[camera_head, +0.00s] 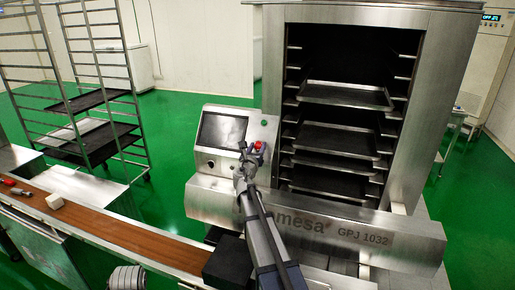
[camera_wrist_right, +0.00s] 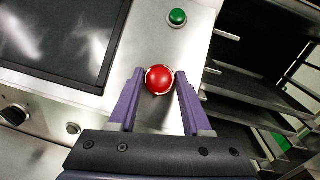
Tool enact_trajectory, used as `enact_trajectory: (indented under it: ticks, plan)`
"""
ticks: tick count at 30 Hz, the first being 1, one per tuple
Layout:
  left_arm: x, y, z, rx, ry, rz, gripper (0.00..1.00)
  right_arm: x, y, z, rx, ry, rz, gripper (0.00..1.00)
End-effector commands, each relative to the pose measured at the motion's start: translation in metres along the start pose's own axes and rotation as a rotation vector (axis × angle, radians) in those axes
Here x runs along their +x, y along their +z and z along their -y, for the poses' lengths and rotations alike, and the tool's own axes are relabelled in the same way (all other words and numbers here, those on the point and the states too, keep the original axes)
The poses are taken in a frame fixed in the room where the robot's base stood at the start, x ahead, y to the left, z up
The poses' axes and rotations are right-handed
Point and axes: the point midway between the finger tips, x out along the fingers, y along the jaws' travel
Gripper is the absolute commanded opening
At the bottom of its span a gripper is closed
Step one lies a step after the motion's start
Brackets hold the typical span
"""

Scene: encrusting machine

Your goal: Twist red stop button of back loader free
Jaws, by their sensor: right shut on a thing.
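The red stop button (camera_wrist_right: 159,79) sits on the steel control panel (camera_head: 213,170) of the loader marked GPJ 1032. It also shows in the head view (camera_head: 258,145), partly covered by my gripper. My right gripper (camera_wrist_right: 160,82) has one purple finger on each side of the button's round head and is shut on it. In the head view the right gripper (camera_head: 254,153) reaches up to the panel from below. A green button (camera_wrist_right: 177,17) is just above the red one. My left gripper is not in view.
A dark screen (camera_head: 222,131) is left of the button. The loader's open cabinet with several trays (camera_head: 345,95) stands to the right. A rack (camera_head: 95,100) stands behind on the green floor.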

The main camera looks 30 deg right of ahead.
Motion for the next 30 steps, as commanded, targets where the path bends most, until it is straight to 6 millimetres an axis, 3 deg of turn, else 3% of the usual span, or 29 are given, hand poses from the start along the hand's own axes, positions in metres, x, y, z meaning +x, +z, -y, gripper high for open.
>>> enact_trajectory:
  ticks: [11,30]
  plan:
    - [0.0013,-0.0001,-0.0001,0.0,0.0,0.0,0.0,0.0008,0.0004,-0.0027,0.076,-0.053,-0.001,0.0]
    - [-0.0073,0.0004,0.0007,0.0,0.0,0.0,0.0,0.0035,0.0031,-0.005,0.46,-0.333,0.0,0.0]
